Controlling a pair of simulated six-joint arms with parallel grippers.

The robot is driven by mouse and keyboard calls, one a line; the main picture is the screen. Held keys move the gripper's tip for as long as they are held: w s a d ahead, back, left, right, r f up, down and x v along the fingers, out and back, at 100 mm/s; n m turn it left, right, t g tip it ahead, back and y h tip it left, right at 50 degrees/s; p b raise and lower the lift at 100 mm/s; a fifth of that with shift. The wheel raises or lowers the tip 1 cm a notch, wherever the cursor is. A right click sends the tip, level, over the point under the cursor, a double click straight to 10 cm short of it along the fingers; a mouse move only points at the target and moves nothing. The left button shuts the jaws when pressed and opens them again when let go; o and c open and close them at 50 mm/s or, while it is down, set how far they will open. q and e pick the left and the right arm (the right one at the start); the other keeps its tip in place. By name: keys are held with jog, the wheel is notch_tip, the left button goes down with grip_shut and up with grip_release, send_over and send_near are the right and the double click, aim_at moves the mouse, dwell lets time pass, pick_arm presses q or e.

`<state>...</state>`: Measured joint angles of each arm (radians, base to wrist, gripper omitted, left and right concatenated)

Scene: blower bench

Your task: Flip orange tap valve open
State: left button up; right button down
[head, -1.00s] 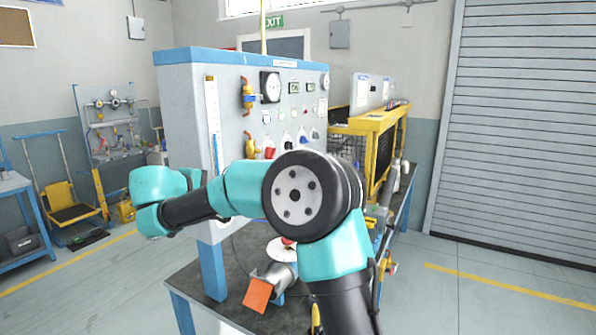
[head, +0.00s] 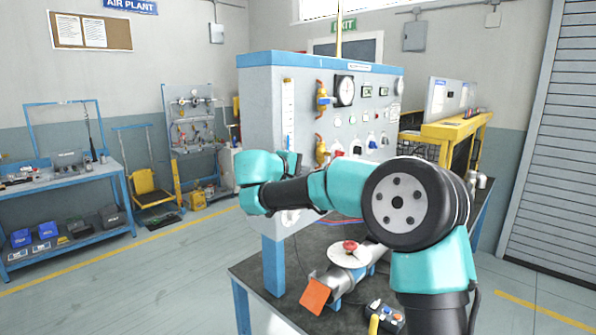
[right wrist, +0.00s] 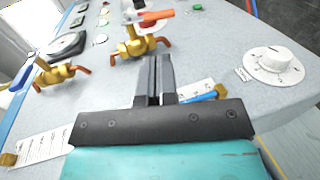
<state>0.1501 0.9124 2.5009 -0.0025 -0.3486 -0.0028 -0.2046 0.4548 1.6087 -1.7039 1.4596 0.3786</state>
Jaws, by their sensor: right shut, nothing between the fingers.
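The orange tap valve (right wrist: 138,46) is a brass fitting with an orange-red lever (right wrist: 152,18) on the grey panel, in the right wrist view. In the head view it appears to be the lower brass fitting (head: 320,148), partly beside my arm. My right gripper (right wrist: 153,58) is shut and empty, its fingertips close to the tap body and pointing towards it. I cannot tell whether they touch it. In the head view my right arm reaches left across the panel front and the fingers are hard to make out. My left gripper is in no view.
A second brass valve (right wrist: 58,74) with a blue lever and a round gauge (right wrist: 68,46) sit left of the tap. A white knob (right wrist: 276,62) sits to its right. Below the panel, the workbench (head: 262,272) holds a blower (head: 348,262) with an orange flap (head: 316,296).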

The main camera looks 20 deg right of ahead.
jog(key=x, duration=1)
jog(key=shift+a, duration=0.1)
